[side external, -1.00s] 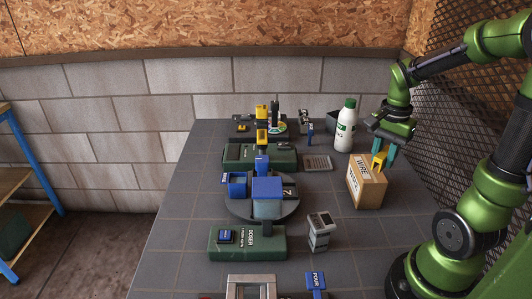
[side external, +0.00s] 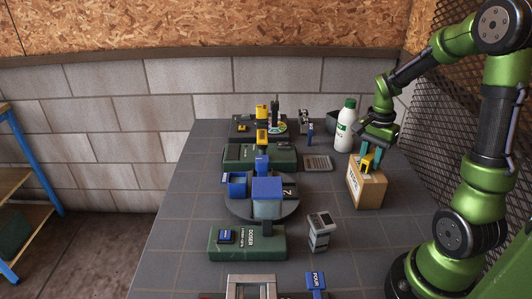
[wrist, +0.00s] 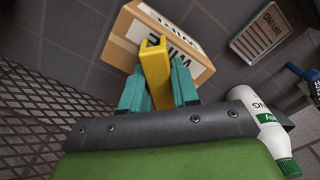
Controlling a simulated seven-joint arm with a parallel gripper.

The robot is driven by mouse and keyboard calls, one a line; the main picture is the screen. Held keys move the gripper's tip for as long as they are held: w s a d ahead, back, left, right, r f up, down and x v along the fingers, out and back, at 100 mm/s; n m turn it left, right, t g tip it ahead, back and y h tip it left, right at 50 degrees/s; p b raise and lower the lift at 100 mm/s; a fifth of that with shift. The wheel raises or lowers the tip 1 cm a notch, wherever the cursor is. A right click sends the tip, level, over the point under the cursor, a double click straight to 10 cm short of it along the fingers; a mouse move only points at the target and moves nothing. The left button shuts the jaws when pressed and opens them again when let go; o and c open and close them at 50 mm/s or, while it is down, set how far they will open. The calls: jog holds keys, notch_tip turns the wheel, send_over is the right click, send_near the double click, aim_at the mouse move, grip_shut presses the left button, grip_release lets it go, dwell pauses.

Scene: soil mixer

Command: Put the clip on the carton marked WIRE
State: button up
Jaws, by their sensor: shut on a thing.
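The yellow clip (side external: 367,162) is between the teal fingers of my gripper (side external: 372,155), which is shut on it. In the wrist view the clip (wrist: 156,72) stands out between the two fingers (wrist: 156,92). The brown carton marked WIRE (side external: 368,191) stands upright on the table directly under the gripper. In the wrist view the carton (wrist: 125,40) lies just beyond the clip, which hides part of its lettering. The clip overlaps the carton's top in both views; I cannot tell whether they touch.
A white bottle with a green cap (side external: 345,125) stands close to the gripper's left. A drying tray (side external: 317,163) lies left of the carton. A small grey-white device (side external: 320,230) stands nearer the front. The green doser (side external: 247,243) and blue-topped mixer (side external: 268,190) fill the middle.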

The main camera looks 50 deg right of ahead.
aim_at(371, 155)
jog(key=o, duration=1)
notch_tip(371, 155, up, 12)
jog(key=s+a+n+t, duration=0.1)
jog(key=a+n+t, duration=0.1)
jog(key=a+n, duration=0.2)
jog(key=a+r+n+t+y, duration=0.1)
jog(key=a+n, duration=0.4)
jog(key=a, duration=0.6)
jog(key=s+a+r+n+t+y, duration=0.1)
jog(key=a+n+t, duration=0.3)
jog(key=a, duration=0.3)
jog(key=shift+s+a+n, duration=0.2)
jog(key=shift+s+n, duration=0.1)
jog(key=shift+n, duration=0.2)
